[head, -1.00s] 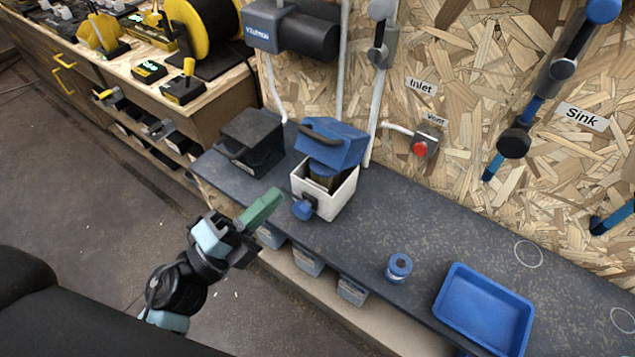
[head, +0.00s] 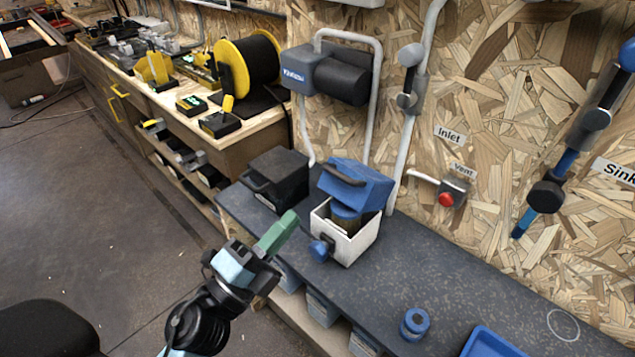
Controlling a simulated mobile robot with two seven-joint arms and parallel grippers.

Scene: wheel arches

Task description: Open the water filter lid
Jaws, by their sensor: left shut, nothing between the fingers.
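The water filter is a white box (head: 345,244) on the dark counter, with a blue knob (head: 320,250) on its front. Its blue lid (head: 355,183) with a dark handle is raised and tilted above the box, so a gap shows with a brownish part inside. My left gripper (head: 277,232) has green fingers. It is shut and empty, to the left of the filter and apart from it, over the counter's front edge. My right gripper is not in view.
A black box (head: 277,178) stands left of the filter. A blue canister (head: 414,323) and a blue tray (head: 490,343) are on the counter (head: 455,290) at the right. Valves and pipes line the wall behind. The counter between filter and canister is clear.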

